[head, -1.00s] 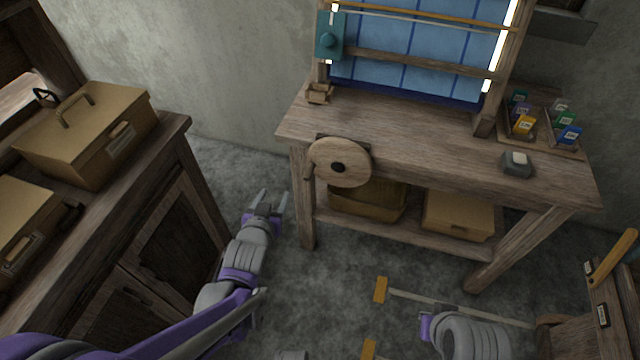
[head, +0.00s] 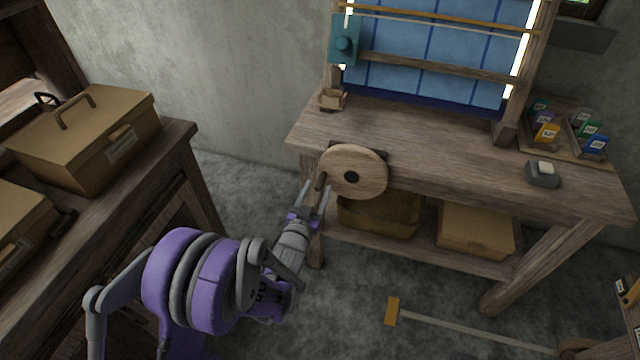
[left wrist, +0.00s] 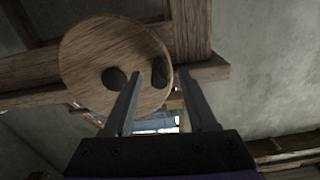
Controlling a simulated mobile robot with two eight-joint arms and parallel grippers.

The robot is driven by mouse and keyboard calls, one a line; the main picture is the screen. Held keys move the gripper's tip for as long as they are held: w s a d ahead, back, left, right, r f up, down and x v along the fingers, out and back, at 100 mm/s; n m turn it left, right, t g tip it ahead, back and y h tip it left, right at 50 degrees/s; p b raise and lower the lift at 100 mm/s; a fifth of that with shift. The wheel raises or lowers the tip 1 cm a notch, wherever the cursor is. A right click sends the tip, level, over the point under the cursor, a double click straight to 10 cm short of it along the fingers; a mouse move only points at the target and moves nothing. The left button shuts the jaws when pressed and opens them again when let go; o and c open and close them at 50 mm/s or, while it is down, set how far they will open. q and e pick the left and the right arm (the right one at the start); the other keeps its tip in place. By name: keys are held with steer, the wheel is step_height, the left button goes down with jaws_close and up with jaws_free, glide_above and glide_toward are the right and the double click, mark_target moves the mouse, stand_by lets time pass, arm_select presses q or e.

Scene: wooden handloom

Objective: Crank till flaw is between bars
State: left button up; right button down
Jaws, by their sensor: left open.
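The crank is a round wooden disc (head: 353,172) on the front left of the loom's bench, with a dark hub and a short handle peg (head: 320,179) at its left edge. My left gripper (head: 316,187) is open and empty, its fingertips just below the peg. In the left wrist view the disc (left wrist: 98,62) and its peg (left wrist: 159,72) show beyond the open fingers (left wrist: 165,90); I cannot tell whether they touch. The blue cloth (head: 430,55) hangs on the frame behind the wooden bars (head: 430,66). I see no clear flaw on it. My right gripper is out of view.
A teal block (head: 344,42) is on the frame's left post. A grey block (head: 542,173) and a tray of coloured cards (head: 565,135) are on the bench's right. Boxes (head: 475,228) fill the lower shelf. A cabinet with tan cases (head: 85,135) stands left.

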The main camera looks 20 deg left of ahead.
arm_select(q)
steer(key=shift+w+d, duration=0.1)
steer(key=shift+w, duration=1.4)
steer(key=shift+c, duration=0.3)
jaws_close()
